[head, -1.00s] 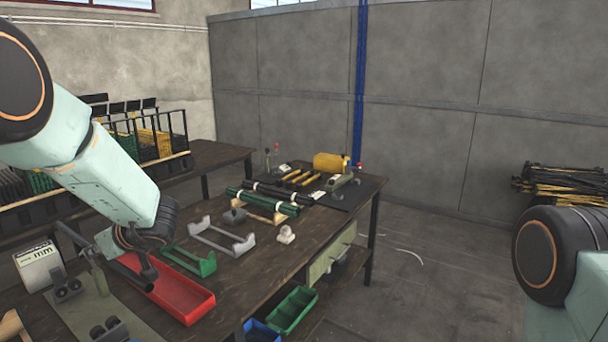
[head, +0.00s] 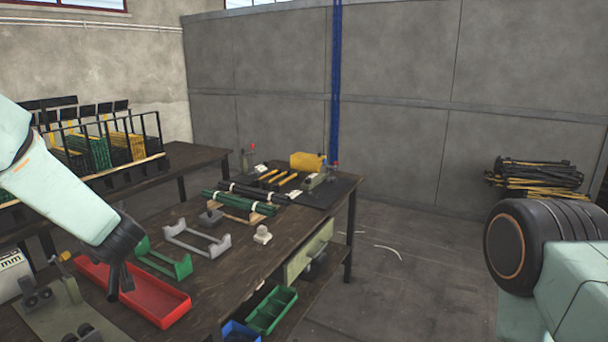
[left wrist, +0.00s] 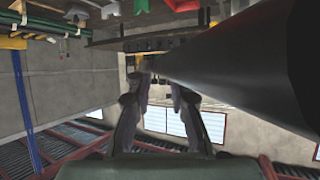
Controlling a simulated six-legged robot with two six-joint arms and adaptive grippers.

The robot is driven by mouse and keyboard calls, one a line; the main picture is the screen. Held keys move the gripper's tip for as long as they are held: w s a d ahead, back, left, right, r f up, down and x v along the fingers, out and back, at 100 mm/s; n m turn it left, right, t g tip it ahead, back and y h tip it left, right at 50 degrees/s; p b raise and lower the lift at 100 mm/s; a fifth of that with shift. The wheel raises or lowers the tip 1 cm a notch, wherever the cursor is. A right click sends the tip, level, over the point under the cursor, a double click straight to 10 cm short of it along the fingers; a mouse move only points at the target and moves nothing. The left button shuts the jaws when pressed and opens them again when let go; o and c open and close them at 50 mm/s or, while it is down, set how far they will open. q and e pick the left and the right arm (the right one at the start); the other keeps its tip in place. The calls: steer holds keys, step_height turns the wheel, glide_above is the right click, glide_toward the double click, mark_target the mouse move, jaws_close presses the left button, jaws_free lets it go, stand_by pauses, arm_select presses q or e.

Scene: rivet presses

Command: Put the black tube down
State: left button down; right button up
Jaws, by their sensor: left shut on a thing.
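The black tube (left wrist: 235,60) runs large across the upper right of the left wrist view, its far end near the fingertips. My left gripper (left wrist: 152,78) is shut on it. In the head view the gripper (head: 118,280) points down over the red tray (head: 165,305); the tube is hard to tell from the dark fingers there. An empty green cradle (head: 165,265) stands just behind the tray, with an empty grey cradle (head: 197,241) beyond it. My right gripper is out of view.
Green and black tubes (head: 240,200) lie on a wooden rack further back. A small white part (head: 262,234) stands near the table's right edge. A grey fixture (head: 50,300) is left of the tray. Green bin (head: 272,310) and blue bin (head: 240,332) sit lower.

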arm_select(q)
steer(key=s+d+f+m+t+h+b, duration=0.25)
steer(key=s+d+f+m+h, duration=0.25)
steer(key=d+f+m+h, duration=0.6)
steer(key=s+d+f+m+g+h+b, duration=0.2)
steer(key=s+d+m+h+b, duration=0.1)
steer(key=s+d, duration=0.3)
steer(key=s+d+f+m+g+h+b, duration=0.3)
steer(key=s+d, duration=0.3)
steer(key=s, duration=0.5)
steer(key=shift+d+f+m+b, duration=0.35)
steer(key=shift+m+b, duration=0.25)
steer(key=shift+m, duration=0.1)
steer(key=shift+w+a, duration=0.1)
